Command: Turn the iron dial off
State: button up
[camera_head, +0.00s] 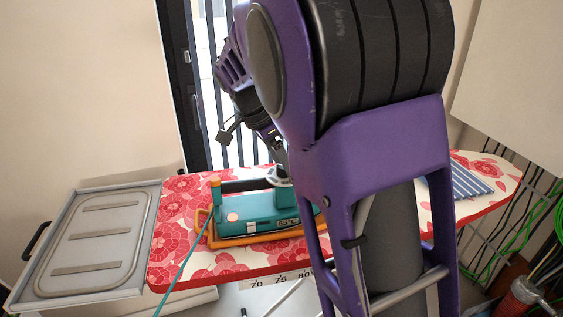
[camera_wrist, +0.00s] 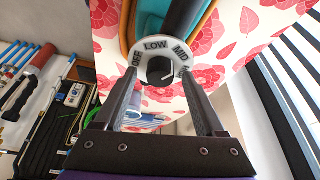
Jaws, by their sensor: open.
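The teal iron (camera_head: 258,212) rests on the red-and-white floral ironing board (camera_head: 180,232) in the head view. Its dial (camera_wrist: 146,50) is a pale disc marked OFF, LOW, MID and a partly hidden further label, with a round black knob (camera_wrist: 160,71) in the middle. I cannot tell surely which label the knob points to. My gripper (camera_wrist: 160,78) is open, its two dark fingers reaching toward the dial, one on each side of the knob in the picture. I see no clear contact with it. In the head view my arm hides part of the board.
An orange rest frames the iron's base, and a teal cord (camera_head: 183,262) runs off the board's front. A blue striped cloth (camera_head: 462,178) lies at the board's right end. A grey panelled tray (camera_head: 98,236) stands left. Cables and tools are at the far right.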

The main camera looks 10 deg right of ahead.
grip_shut()
jog(key=shift+n, duration=0.3)
jog(key=n+t+b, duration=0.1)
jog(key=n, duration=0.1)
jog(key=n+t+b, duration=0.1)
jog(key=n, duration=0.1)
jog(key=shift+s+n+y, duration=0.15)
jog(key=shift+n+y, duration=0.15)
jog(key=n, duration=0.2)
jog(key=n+t+y, duration=0.1)
jog(key=n, duration=0.1)
jog(key=n+y, duration=0.1)
jog(key=n, duration=0.1)
jog(key=shift+s+d, duration=0.1)
jog(key=shift+d, duration=0.15)
jog(key=n+y, duration=0.1)
jog(key=n, duration=0.2)
jog(key=n+y, duration=0.1)
jog(key=n, duration=0.2)
jog(key=shift+d+n+y, duration=0.15)
jog(key=shift+n+y, duration=0.15)
jog(key=n+y, duration=0.1)
jog(key=n, duration=0.2)
jog(key=n+y+b, duration=0.1)
jog(key=n, duration=0.2)
jog(key=shift+d+g, duration=0.1)
jog(key=shift+g, duration=0.2)
